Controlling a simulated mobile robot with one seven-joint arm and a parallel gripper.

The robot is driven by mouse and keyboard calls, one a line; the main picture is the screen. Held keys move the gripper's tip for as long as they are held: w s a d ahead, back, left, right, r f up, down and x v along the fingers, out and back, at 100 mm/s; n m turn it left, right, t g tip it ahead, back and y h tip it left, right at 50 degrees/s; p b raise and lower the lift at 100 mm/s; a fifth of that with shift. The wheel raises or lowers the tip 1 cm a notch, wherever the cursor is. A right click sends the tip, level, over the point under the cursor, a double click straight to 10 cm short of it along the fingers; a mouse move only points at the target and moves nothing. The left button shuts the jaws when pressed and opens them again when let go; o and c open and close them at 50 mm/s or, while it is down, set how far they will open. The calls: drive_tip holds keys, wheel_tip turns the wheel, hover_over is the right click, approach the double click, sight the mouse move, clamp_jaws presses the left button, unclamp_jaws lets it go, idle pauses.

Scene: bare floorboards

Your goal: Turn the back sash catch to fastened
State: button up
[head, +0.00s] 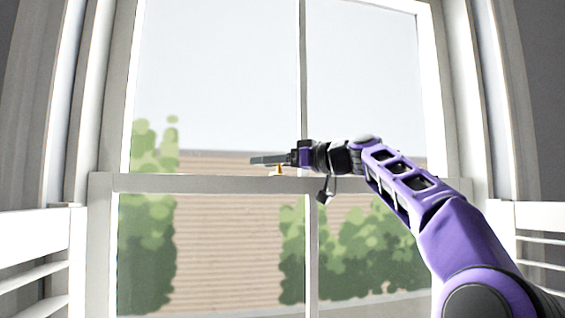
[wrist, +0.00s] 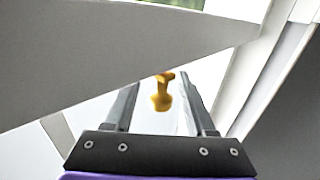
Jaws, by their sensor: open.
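The sash catch (head: 279,170) is a small brass-yellow piece on the meeting rail (head: 210,184) of a white sash window, left of the centre bar. In the wrist view the catch (wrist: 162,94) shows as a yellow knob between the two fingers. My gripper (head: 258,160) reaches in from the right at rail height, its fingers pointing left just above the catch. In the wrist view my gripper (wrist: 160,105) is open, with a gap on either side of the knob. The catch's base is partly hidden, and I cannot tell whether it is fastened.
The upper pane's vertical bar (head: 302,75) rises just behind my gripper. White louvred shutters stand at the left (head: 35,265) and right (head: 540,225). The space left of my gripper, in front of the glass, is clear.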

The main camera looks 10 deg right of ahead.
drive_tip(key=b+v, duration=0.5)
drive_tip(key=v, duration=1.2)
drive_tip(key=shift+s+d+r, duration=0.1)
